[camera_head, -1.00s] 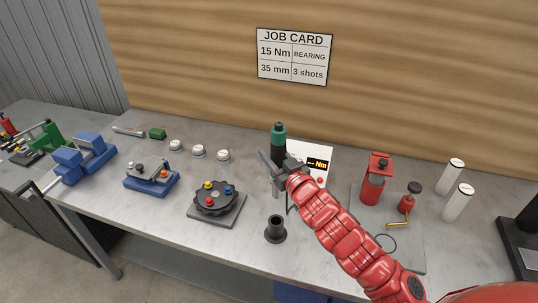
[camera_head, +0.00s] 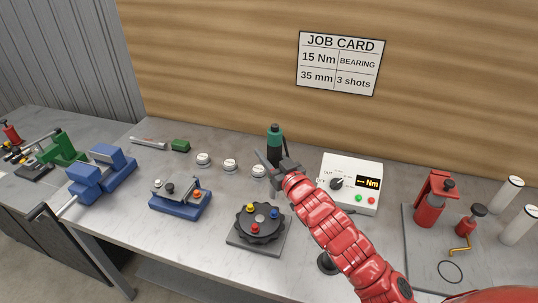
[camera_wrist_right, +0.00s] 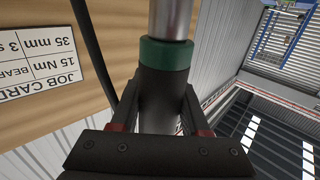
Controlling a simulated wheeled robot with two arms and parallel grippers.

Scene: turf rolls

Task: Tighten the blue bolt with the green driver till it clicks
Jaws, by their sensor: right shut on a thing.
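The green driver (camera_head: 275,132), with a dark body and green collar, is held upright above the bench by my right gripper (camera_head: 272,168). The right wrist view shows the green collar (camera_wrist_right: 165,58) above the gripper (camera_wrist_right: 160,125), with the dark body between the fingers and a grey metal shaft beyond. The blue bolt (camera_head: 275,213) sits on the right of a round black hub (camera_head: 260,237), beside a yellow bolt (camera_head: 250,208) and a red bolt (camera_head: 255,229). The driver is apart from the hub, behind it in the picture. My left gripper is not in view.
A white controller box (camera_head: 345,165) shows "--- Nm". A dark holder (camera_head: 325,263) is partly behind my arm. White-topped pucks (camera_head: 230,165) and a blue fixture (camera_head: 180,203) stand left. Red tools (camera_head: 433,200) stand right. The job card (camera_head: 340,62) reads 15 Nm.

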